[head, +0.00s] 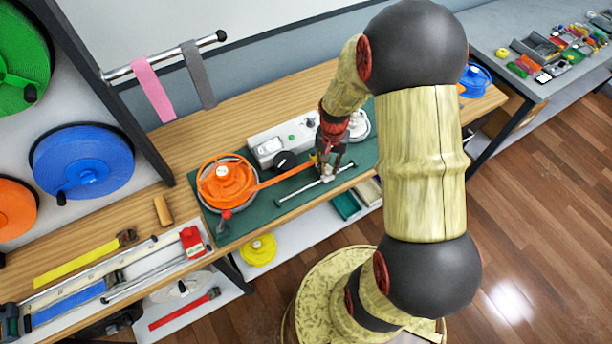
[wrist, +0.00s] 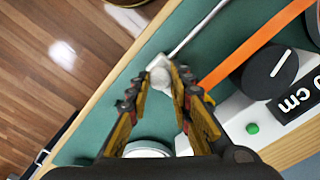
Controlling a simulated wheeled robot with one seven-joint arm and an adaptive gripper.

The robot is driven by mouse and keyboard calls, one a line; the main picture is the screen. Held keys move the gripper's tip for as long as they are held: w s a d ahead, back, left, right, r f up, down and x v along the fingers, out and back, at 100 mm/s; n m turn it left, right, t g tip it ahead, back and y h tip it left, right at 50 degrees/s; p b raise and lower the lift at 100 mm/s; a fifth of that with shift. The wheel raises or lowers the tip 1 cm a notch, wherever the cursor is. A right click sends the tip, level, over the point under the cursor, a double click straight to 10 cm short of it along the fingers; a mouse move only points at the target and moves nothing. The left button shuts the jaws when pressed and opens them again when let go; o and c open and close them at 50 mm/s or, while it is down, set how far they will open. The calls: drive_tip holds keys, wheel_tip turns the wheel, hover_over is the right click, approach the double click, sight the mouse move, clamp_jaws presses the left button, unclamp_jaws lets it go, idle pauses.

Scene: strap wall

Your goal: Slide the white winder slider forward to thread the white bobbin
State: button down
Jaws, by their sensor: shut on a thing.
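The white winder slider (head: 327,177) sits on a thin metal rail (head: 300,190) along the front of the green mat. In the wrist view its round white knob (wrist: 160,78) is between my fingertips. My gripper (head: 331,166) points down and is shut on this knob. The white bobbin (head: 359,126) stands behind and right of my gripper in the head view, partly hidden by the arm. A white round part shows at the bottom of the wrist view (wrist: 148,149). An orange strap (head: 287,174) runs from the orange reel (head: 227,181) towards my gripper; its end is hidden.
Behind the slider is a white winder housing (head: 283,140) with a black knob (head: 286,160) and a green button. A red-handled crank (head: 225,215) stands at the mat's left corner. The wooden bench edge is close in front of the rail. Pink and grey straps hang behind.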

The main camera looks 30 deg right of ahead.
drive_tip(key=d, duration=0.8)
drive_tip(key=shift+w+d+r, duration=0.1)
drive_tip(key=shift+d, duration=0.15)
drive_tip(key=c, duration=1.8)
unclamp_jaws()
drive_tip(key=shift+d, duration=0.15)
drive_tip(key=shift+o, duration=1.1)
wheel_tip(320, 180, up, 12)
